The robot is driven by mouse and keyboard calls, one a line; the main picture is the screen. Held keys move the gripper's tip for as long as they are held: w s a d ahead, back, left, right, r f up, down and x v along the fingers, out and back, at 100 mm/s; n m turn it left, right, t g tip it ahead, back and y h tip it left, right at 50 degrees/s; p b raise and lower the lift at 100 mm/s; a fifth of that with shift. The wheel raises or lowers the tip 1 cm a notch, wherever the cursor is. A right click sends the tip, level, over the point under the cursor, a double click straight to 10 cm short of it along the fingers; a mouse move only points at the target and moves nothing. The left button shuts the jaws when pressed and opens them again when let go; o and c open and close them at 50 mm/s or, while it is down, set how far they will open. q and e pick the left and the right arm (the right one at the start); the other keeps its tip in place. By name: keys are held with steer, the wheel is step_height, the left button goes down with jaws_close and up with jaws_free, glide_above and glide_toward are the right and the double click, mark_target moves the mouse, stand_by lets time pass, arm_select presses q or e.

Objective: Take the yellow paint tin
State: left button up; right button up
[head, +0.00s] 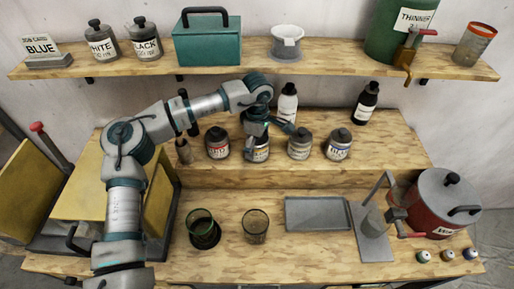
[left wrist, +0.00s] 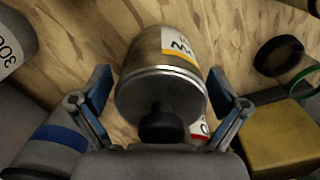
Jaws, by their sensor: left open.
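A small paint tin with a dark lid and a white label (head: 260,154) stands on the raised wooden step, partly hidden by my left gripper (head: 270,128). In the left wrist view this tin (left wrist: 162,82) shows a yellow band on its label. There my left gripper (left wrist: 161,95) is open, with one finger on each side of the tin. I cannot tell whether either finger touches it. The right gripper is not in view.
A white bottle (head: 288,103) and a dark bottle (head: 365,103) stand behind. A shelf (head: 340,58) runs above.

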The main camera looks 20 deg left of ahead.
arm_select(q)
steer(key=shift+d, duration=0.2)
steer(key=shift+c, duration=1.2)
steer(key=shift+a, duration=0.2)
steer(key=c, duration=1.3)
steer(key=shift+r, duration=0.1)
